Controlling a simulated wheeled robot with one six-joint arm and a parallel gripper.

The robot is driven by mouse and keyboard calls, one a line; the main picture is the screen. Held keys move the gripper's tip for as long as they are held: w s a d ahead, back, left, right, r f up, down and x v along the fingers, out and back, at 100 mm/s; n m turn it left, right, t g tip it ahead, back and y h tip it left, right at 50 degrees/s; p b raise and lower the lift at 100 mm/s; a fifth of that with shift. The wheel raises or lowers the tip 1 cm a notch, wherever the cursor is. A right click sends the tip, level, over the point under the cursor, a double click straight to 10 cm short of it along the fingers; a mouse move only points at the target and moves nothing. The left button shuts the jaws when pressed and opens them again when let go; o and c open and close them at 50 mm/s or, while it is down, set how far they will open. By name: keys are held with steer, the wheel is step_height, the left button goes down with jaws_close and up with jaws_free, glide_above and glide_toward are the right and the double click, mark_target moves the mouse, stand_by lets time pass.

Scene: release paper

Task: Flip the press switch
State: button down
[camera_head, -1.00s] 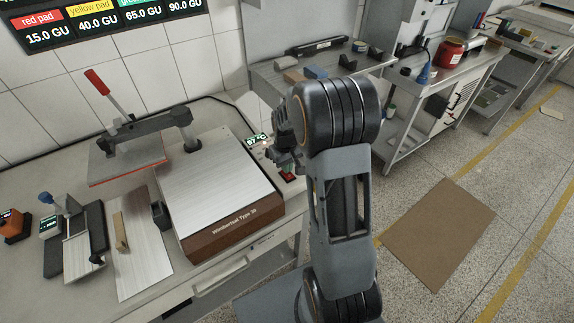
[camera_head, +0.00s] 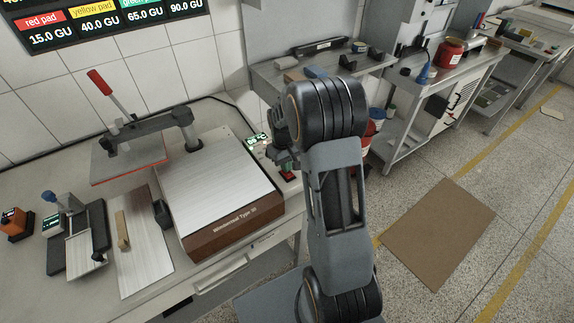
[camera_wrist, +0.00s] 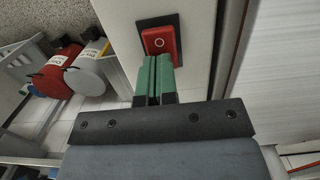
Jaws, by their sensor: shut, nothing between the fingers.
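The press switch (camera_wrist: 160,40) is a red rocker with a white circle mark, set in a black frame on a pale panel in the wrist view. In the head view the switch (camera_head: 288,175) is a small red spot at the right end of the heat press (camera_head: 225,170), below a lit green temperature display (camera_head: 258,138). My gripper (camera_wrist: 154,62) has green fingertips, shut together with nothing between them. The tips are at the near edge of the switch; I cannot tell whether they touch it. In the head view my gripper is partly hidden by my arm.
The press's raised upper plate (camera_head: 128,160) has a red-handled lever (camera_head: 100,82). A second bench (camera_head: 375,70) and red containers (camera_wrist: 52,78) stand to the right of the press. A brown mat (camera_head: 438,235) lies on the floor.

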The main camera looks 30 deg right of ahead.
steer(key=shift+s+f, duration=0.55)
steer(key=shift+s, duration=0.15)
steer(key=shift+r+p, duration=0.55)
steer(key=r+p, duration=0.1)
steer(key=w+r+p, duration=0.1)
steer(key=r, duration=0.1)
steer(key=r+p, duration=0.1)
steer(key=r, duration=0.1)
steer(key=shift+w, duration=0.25)
step_height(320, 180, up, 9)
steer(key=w+b, duration=0.1)
steer(key=b, duration=0.1)
